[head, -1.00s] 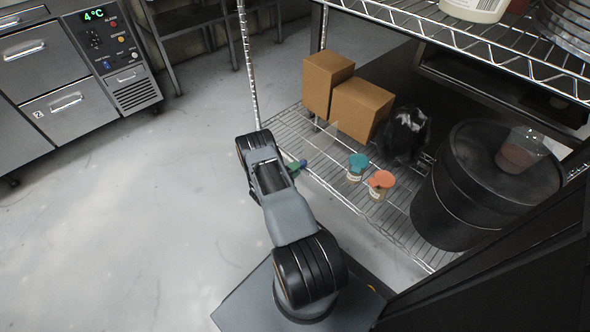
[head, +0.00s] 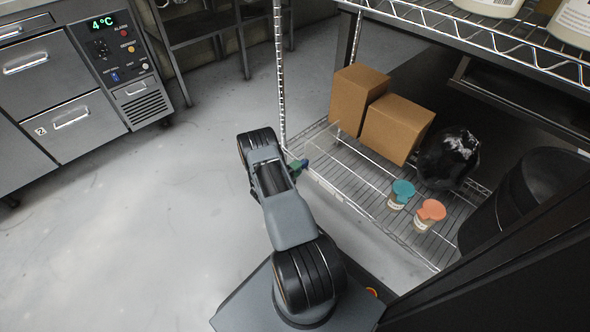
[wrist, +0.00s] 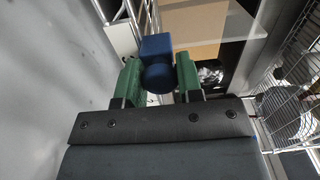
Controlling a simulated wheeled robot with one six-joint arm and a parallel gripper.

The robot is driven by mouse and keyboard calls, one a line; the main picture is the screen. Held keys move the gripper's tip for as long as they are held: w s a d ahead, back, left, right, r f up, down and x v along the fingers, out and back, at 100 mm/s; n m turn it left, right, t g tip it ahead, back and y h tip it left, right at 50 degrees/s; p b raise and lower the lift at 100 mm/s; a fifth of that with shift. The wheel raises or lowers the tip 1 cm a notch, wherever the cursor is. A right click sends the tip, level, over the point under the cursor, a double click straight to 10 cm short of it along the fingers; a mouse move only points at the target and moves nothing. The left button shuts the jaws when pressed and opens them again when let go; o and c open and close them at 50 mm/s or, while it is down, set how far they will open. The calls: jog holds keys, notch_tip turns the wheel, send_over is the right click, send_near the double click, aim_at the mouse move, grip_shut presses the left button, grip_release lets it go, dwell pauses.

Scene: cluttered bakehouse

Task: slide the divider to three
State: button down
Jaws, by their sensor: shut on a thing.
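The divider's blue knob (wrist: 157,62) is between the two green fingers of my gripper (wrist: 158,82) in the wrist view; the gripper is shut on it. In the head view my gripper (head: 298,166) is at the front edge of the lower wire shelf (head: 318,181), close to its left post, and the arm partly hides it. What looks like the divider's clear panel (head: 347,143) stands on the shelf before the cardboard boxes, only faintly visible. A pale label strip (head: 328,189) runs along the front edge; its marks are too small to read.
Two cardboard boxes (head: 394,129), a black bag (head: 447,158), a teal-lidded tub (head: 401,194) and an orange-lidded tub (head: 429,215) stand on the shelf. A black bin (head: 520,200) is at the right. A metal post (head: 279,70) rises at the left. The floor at left is clear.

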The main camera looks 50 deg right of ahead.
jog(key=shift+w, duration=0.3)
jog(key=c, duration=1)
grip_release()
jog(key=shift+c, duration=0.2)
jog(key=shift+o, duration=1.4)
jog(key=shift+s, duration=0.1)
jog(key=w+a+p, duration=0.1)
jog(key=a+p, duration=0.2)
jog(key=a, duration=1)
jog(key=shift+a, duration=0.35)
jog(key=shift+r, duration=0.1)
